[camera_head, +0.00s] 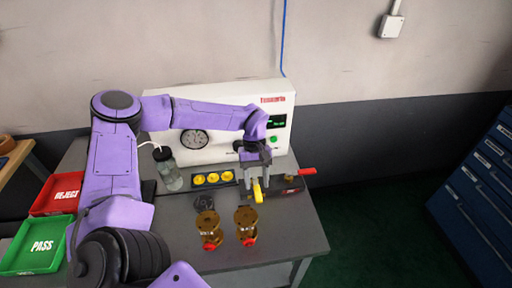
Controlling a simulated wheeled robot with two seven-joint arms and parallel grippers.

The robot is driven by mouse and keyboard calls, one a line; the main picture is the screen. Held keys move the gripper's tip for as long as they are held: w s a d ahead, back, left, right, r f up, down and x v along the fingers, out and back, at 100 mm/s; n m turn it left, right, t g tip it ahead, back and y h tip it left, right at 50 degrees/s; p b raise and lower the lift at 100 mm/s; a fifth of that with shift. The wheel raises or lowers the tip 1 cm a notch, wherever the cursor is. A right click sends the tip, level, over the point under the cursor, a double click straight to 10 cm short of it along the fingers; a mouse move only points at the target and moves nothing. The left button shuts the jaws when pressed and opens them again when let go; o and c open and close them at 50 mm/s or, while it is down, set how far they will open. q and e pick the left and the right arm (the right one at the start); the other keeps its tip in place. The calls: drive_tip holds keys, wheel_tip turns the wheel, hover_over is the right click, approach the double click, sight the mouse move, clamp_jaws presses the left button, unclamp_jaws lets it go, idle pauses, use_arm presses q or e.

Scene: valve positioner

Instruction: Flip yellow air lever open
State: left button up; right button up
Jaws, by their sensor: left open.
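The yellow air lever (257,191) sits at the front of the bench fixture, low between the fingers of my left gripper (256,188). The left gripper points down over it, with its fingers apart on either side. Whether a finger touches the lever is too small to tell. The lever's mount is partly hidden behind the gripper. My right gripper does not show.
A red-handled part (306,172) lies right of the gripper. Two brass valve bodies (208,224) stand in front. A white test panel (222,155) with gauge stands behind, beside a clear bottle (168,172). Red (57,194) and green (37,246) trays lie left.

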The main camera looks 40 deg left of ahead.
sight(255, 180)
use_arm(q)
drive_tip(key=b+v, duration=0.1)
drive_tip(key=v, duration=0.7)
drive_tip(key=shift+r, duration=0.35)
drive_tip(key=shift+w+a+r, duration=0.1)
